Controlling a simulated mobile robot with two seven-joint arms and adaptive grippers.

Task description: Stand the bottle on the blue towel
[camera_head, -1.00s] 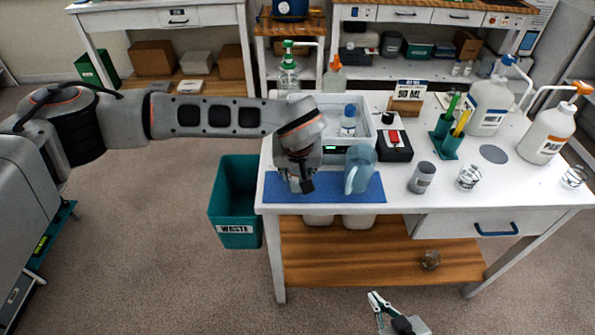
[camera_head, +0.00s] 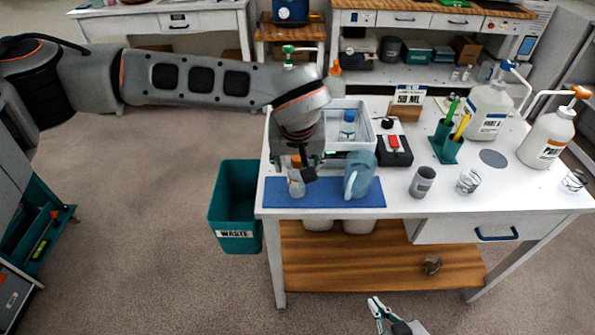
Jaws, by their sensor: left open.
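A small clear bottle (camera_head: 296,185) with an orange cap stands upright on the left part of the blue towel (camera_head: 340,200) at the table's front left. My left gripper (camera_head: 308,174) is open, just above and to the right of the bottle's cap, and partly overlaps it in the picture. Whether the fingers touch the bottle cannot be told. My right gripper (camera_head: 376,312) shows at the bottom edge, in front of the table and away from the towel; its opening is unclear.
A blue translucent pitcher (camera_head: 359,175) stands on the towel, right of the bottle. Behind is a white tray (camera_head: 357,106) with a blue-capped bottle (camera_head: 347,125). A grey cup (camera_head: 422,182) and a glass (camera_head: 468,181) stand right. A teal waste bin (camera_head: 236,240) is at the left.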

